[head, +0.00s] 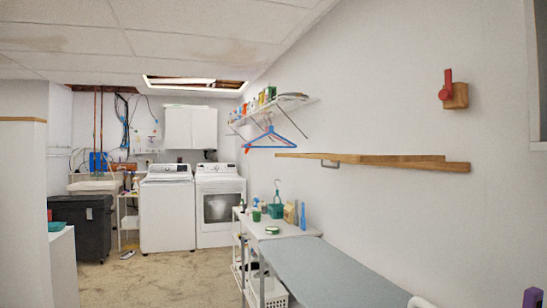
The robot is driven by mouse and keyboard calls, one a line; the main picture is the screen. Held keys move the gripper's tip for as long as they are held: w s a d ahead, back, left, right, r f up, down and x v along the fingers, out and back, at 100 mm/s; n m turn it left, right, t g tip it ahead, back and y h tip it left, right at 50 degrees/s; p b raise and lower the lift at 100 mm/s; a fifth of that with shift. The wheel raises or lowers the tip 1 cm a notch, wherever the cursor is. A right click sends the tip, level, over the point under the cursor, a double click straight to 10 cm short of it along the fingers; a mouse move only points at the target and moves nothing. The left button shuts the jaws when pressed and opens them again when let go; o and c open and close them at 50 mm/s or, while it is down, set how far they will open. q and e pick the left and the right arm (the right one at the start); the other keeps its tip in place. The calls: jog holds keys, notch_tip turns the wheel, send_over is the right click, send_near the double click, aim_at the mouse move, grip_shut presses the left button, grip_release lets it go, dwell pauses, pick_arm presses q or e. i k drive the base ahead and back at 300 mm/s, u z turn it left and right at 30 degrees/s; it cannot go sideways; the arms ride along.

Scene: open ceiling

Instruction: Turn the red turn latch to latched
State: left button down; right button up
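The red turn latch (446,86) is mounted on the left side of a small wooden block (459,96) high on the right-hand wall. Its red arm points upward from a rounded red hub, which sits against the block. Nothing touches the latch. Neither of my grippers can be made out in the head view. A white rounded piece and a purple piece show at the bottom right edge, but I cannot tell what they are.
A blue hanger (269,138) hangs from a higher shelf (275,109). A grey-topped board (330,270) and white cart (275,224) stand along the wall. Open floor (165,275) lies to the left.

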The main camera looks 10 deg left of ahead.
aim_at(446, 94)
jog(key=u, duration=1)
jog(key=i, duration=3.7)
jog(key=z, duration=3.05)
